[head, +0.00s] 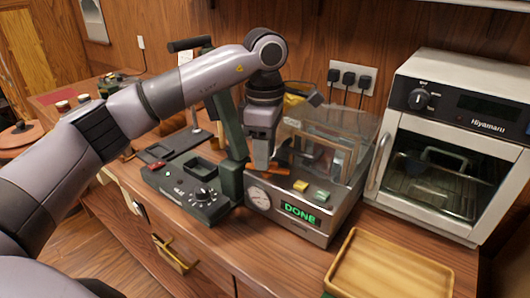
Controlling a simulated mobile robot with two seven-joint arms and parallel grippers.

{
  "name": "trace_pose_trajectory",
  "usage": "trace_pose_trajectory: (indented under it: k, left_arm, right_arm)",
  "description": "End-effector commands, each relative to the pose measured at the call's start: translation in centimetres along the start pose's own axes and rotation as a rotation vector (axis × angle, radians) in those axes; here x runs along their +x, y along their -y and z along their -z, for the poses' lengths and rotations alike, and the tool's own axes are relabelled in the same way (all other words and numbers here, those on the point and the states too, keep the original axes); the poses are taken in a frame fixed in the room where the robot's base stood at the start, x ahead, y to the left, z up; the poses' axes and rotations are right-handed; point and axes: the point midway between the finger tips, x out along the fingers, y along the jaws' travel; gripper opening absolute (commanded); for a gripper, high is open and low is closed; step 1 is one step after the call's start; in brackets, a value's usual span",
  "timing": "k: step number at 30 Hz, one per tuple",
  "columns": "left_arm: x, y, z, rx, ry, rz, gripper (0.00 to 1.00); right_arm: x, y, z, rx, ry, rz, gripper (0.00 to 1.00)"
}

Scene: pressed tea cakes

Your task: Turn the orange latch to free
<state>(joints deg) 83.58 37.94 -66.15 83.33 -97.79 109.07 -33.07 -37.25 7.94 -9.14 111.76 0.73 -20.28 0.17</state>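The orange latch (272,172) is a small bar at the front left edge of a metal machine (320,233) with a clear cover (330,128). My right gripper is out of view.
A dark green device (190,197) with knobs and an upright column stands left of the machine. A white oven (455,140) stands at the right. A wooden tray (388,270) lies at the front right. Plugs (348,78) and cables are on the wall behind.

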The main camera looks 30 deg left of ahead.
Motion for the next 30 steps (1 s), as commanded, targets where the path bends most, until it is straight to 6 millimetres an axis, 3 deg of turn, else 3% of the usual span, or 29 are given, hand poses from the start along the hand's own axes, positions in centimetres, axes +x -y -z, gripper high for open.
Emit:
trace_pose_trajectory:
  k: [4,12,15,16,23,30]
  left_arm:
    - [1.01,0.01,0.0,0.0,0.001,-0.001,0.38]
    - [1.16,0.0,-0.01,0.0,0.001,-0.002,0.38]
    - [1.15,0.0,-0.01,0.0,0.001,-0.002,0.06]
    - [1.14,0.0,-0.01,0.0,0.001,-0.002,0.0]
    - [1.1,-0.02,-0.02,0.02,0.001,-0.002,0.0]
    - [1.09,-0.1,-0.05,0.215,0.001,0.001,0.0]
  right_arm:
    - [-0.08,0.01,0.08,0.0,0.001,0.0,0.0]
    - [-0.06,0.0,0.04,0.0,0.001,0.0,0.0]
    - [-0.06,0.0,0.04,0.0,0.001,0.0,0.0]
    - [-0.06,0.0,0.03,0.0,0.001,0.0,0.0]
    - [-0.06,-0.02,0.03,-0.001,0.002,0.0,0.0]
    - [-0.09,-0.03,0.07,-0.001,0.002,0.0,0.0]
